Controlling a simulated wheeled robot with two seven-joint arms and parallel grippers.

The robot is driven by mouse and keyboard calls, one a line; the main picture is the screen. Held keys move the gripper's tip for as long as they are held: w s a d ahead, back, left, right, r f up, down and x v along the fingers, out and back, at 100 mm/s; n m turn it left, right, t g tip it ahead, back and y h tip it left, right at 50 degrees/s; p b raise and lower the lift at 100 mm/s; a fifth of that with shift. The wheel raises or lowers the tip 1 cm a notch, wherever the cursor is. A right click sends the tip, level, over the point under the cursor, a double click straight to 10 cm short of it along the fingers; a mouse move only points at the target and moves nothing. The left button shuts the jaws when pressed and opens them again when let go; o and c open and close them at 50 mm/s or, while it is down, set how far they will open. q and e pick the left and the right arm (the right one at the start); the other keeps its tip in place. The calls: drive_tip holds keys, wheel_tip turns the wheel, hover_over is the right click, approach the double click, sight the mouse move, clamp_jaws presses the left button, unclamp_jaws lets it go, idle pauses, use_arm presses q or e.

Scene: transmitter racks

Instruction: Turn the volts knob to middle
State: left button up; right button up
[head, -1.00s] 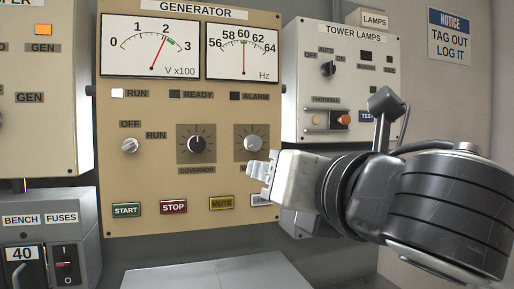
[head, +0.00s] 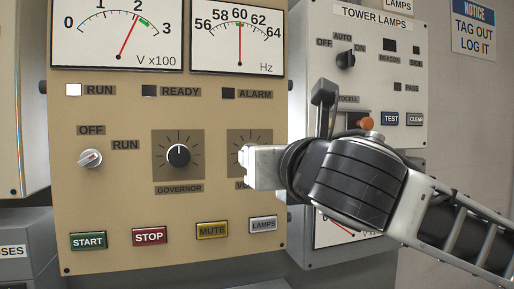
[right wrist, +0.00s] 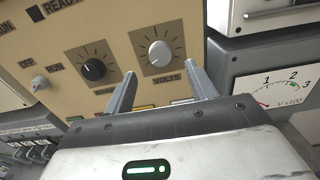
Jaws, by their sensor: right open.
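The volts knob (right wrist: 160,53) is a pale grey round knob on a dark square plate with tick marks. In the right wrist view it lies ahead of and between my right gripper's (right wrist: 161,73) two spread fingers, which look apart from it. Its mark appears to point roughly up, but is too small to read exactly. In the head view my right gripper (head: 246,160) is in front of the volts plate (head: 240,136) and hides most of the knob. The gripper is open and empty. My left gripper is out of view.
The tan generator panel (head: 110,215) also carries the black governor knob (head: 178,155) to the left, a RUN switch (head: 90,158) and push buttons below. The voltage meter (head: 117,35) reads near 2. The tower lamps box (head: 400,60) stands to the right.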

drive_tip(key=p+x, duration=0.1)
drive_tip(key=x, duration=0.5)
drive_tip(key=shift+w, duration=0.25)
drive_tip(key=c, duration=1)
